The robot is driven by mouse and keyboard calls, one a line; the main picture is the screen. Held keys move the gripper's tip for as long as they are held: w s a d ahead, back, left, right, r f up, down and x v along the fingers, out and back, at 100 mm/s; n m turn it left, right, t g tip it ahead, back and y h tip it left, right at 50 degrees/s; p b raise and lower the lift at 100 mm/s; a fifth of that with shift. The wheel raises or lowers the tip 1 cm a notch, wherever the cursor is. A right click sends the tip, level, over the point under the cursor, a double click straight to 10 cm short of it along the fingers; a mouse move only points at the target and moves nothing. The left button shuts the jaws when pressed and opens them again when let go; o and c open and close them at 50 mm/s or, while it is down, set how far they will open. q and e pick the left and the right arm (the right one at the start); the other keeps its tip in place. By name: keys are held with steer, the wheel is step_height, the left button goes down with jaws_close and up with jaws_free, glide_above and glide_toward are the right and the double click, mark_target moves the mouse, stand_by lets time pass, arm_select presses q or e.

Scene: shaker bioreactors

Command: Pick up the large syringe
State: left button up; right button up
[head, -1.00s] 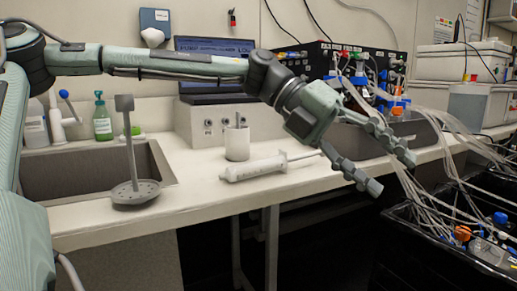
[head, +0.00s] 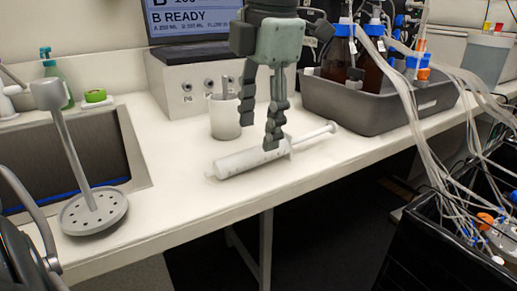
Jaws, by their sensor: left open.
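The large syringe (head: 240,161) is white and lies on its side on the white bench. Its tip points left and its plunger (head: 314,134) points to the upper right. My left gripper (head: 259,133) hangs down over the syringe with its fingers apart and nothing between them. One fingertip overlaps the barrel near the flange and hides a small part of it; I cannot tell whether it touches. The other fingertip is higher, behind the barrel in the picture. My right gripper is not in view.
A white cup (head: 225,118) stands just left of the gripper. A grey tray (head: 385,112) with brown bottles is to the right, with hanging tubes. A strainer-like tool (head: 93,211) stands by the sink (head: 128,185) at left. The bench front (head: 190,225) is clear.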

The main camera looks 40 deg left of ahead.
mark_target(257, 148)
arm_select(q)
steer(key=f, duration=0.3)
steer(key=a+f, duration=0.1)
steer(key=f, duration=0.1)
steer(key=shift+w+f, duration=0.1)
steer(key=shift+w, duration=0.1)
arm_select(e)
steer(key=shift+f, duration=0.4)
arm_select(q)
steer(key=shift+c, duration=0.3)
jaws_close()
